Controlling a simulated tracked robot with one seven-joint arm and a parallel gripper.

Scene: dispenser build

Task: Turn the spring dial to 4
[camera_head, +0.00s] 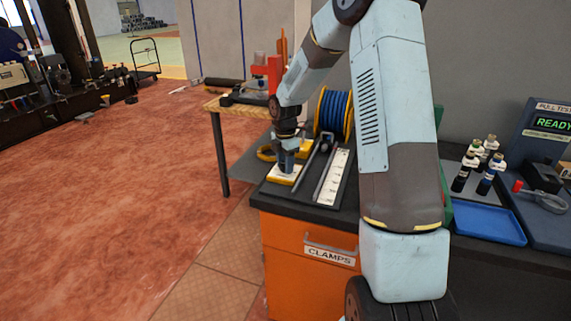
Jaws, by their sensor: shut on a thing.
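My gripper (287,163) points down at the near left part of the bench top, over a small white plate with a yellow edge (281,178). It is shut on what appears to be the spring dial, low over this plate. The dial is hidden by the fingers, and I cannot read its number or pointer. My arm comes down from the top and right of the view.
A white marked scale strip (334,176) in a dark holder lies right of the gripper. A blue hose reel (335,112) stands behind. An orange drawer labelled CLAMPS (310,257) is below. Bottles (467,172), a blue tray (489,224) and a READY tester (550,124) are right.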

